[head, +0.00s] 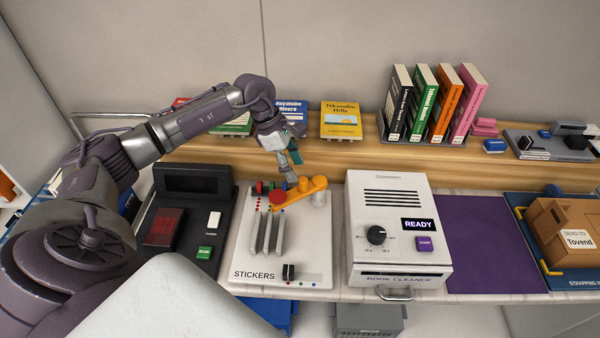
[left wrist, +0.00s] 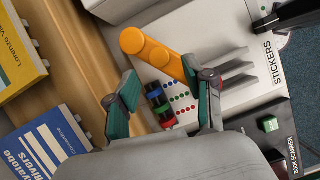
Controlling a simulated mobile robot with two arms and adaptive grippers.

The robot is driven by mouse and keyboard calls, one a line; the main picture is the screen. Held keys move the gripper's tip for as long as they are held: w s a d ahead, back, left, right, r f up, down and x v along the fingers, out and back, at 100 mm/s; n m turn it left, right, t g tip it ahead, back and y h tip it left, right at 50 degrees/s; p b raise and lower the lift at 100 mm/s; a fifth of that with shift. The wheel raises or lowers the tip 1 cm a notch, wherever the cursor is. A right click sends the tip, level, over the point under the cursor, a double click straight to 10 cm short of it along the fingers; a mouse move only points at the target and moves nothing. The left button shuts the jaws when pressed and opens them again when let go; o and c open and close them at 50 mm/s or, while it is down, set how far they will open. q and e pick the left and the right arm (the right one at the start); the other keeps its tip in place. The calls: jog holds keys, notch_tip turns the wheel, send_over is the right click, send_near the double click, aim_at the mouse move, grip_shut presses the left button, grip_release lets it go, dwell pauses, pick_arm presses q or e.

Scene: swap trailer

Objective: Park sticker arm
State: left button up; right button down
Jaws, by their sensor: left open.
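The sticker arm (head: 300,190) is an orange jointed bar on the white STICKERS station (head: 315,255). It runs from a grey post at the right down-left towards the slotted plates. It also shows in the left wrist view (left wrist: 158,52). My left gripper (head: 293,170) hangs just above and behind the arm, with teal fingers. In the left wrist view the gripper (left wrist: 158,72) is open, and one fingertip overlaps the arm's free end. I cannot tell whether they touch. Nothing is held. My right gripper is not in view.
Coloured sticker rolls (left wrist: 158,105) lie between the fingers in the wrist view. A scanner (head: 190,215) stands left, a READY book cleaner (head: 400,260) right. Books (head: 340,120) line the wooden shelf behind. A purple mat (head: 490,240) is bare.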

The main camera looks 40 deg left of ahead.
aim_at(301, 179)
pick_arm(q)
jog(key=shift+p+x, duration=0.4)
jog(key=shift+x, duration=1.8)
